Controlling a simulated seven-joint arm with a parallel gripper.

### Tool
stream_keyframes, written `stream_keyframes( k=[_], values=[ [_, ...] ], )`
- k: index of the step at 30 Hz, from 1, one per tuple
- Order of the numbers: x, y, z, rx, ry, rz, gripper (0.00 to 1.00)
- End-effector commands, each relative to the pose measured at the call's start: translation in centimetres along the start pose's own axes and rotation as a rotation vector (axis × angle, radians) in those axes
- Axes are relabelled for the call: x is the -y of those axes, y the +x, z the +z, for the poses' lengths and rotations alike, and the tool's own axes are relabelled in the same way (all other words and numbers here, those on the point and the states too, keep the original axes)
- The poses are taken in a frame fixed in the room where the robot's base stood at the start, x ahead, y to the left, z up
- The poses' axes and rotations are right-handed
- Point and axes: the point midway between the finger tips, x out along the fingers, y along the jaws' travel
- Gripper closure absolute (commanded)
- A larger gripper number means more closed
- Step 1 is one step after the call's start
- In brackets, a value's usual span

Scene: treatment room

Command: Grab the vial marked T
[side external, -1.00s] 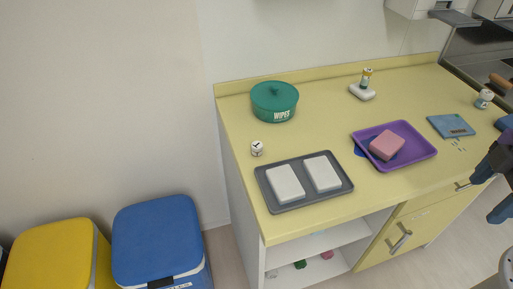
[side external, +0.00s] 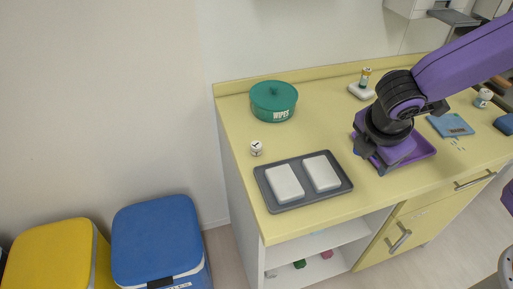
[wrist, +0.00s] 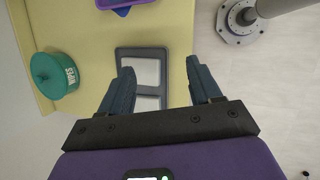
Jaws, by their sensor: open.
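Three small white-labelled vials show in the side view. One (side external: 257,149) stands at the left of the counter with a dark mark on it, which I cannot read surely. Another (side external: 366,76), with a yellowish body, stands on a white block at the back. The third (side external: 483,99) stands at the far right. I cannot tell which is marked T. My gripper (side external: 371,163) is open and empty above the purple tray (side external: 425,152), right of the left vial and apart from it. In the wrist view my gripper (wrist: 161,70) has its fingers spread; no vial shows there.
A grey tray (side external: 292,204) with two white blocks lies at the counter's front left. A green wipes tub (side external: 273,103) stands behind the left vial. A blue cloth (side external: 450,125) lies right of the purple tray. The counter's middle between tub and purple tray is clear.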

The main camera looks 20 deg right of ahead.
Motion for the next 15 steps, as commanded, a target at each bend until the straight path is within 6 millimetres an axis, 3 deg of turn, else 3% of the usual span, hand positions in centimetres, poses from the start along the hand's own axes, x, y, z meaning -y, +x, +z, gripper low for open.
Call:
stream_keyframes(
  k=[1,6,15],
  values=[
    [-1.2,0.1,-1.9,0.036,-0.054,0.027,0.37],
    [-4.9,0.3,-7.3,0.158,-0.228,0.123,0.37],
    [-9.0,0.9,-17.3,0.393,-0.511,0.282,0.37]
  ],
)
